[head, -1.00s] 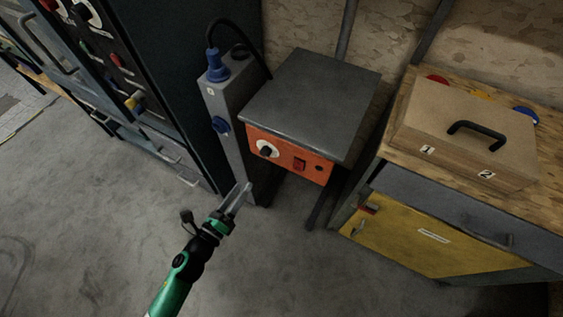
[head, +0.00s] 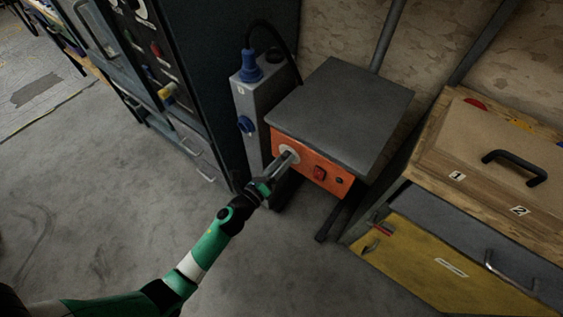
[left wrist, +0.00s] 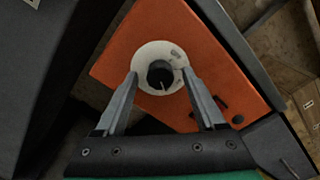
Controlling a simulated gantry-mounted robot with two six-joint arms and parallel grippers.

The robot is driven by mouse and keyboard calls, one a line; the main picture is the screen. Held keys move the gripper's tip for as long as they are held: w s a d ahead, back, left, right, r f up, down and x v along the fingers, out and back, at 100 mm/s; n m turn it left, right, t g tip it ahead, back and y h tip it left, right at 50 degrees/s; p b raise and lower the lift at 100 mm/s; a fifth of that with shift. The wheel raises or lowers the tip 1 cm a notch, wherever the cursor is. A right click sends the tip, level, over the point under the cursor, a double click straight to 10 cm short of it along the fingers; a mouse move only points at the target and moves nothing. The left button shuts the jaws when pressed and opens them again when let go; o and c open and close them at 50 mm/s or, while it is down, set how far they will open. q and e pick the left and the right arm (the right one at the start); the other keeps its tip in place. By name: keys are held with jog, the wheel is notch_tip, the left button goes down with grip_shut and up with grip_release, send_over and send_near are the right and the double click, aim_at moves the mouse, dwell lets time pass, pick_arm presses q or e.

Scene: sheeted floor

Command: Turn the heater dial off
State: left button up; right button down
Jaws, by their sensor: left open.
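The heater is a grey-topped box with an orange front panel (head: 326,176). Its dial is a black knob (left wrist: 160,74) on a white round plate (left wrist: 147,57), seen in the left wrist view. In the head view the plate (head: 289,151) is partly covered by my gripper's fingers. My left gripper (head: 284,162) is open in front of the dial. In the left wrist view its fingertips (left wrist: 160,74) stand on both sides of the knob, over the plate's edges; I cannot tell whether they touch. My right gripper is not in view.
A grey post with blue sockets (head: 247,124) stands close left of the heater. A yellow-doored cabinet (head: 420,262) is at the right. The floor in front is clear.

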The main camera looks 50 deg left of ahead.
pick_arm(q)
grip_shut()
jog(key=shift+n, duration=0.3)
jog(key=n+p, duration=0.1)
jog(key=n, duration=0.5)
jog(key=n+p, duration=0.1)
jog(key=n, duration=0.4)
jog(key=shift+n, duration=0.3)
jog(key=n+p, duration=0.1)
jog(key=n, duration=0.5)
jog(key=shift+p, duration=0.4)
jog(key=n+p, duration=0.1)
jog(key=n, duration=0.4)
jog(key=shift+n, duration=0.4)
jog(key=shift+p, duration=0.3)
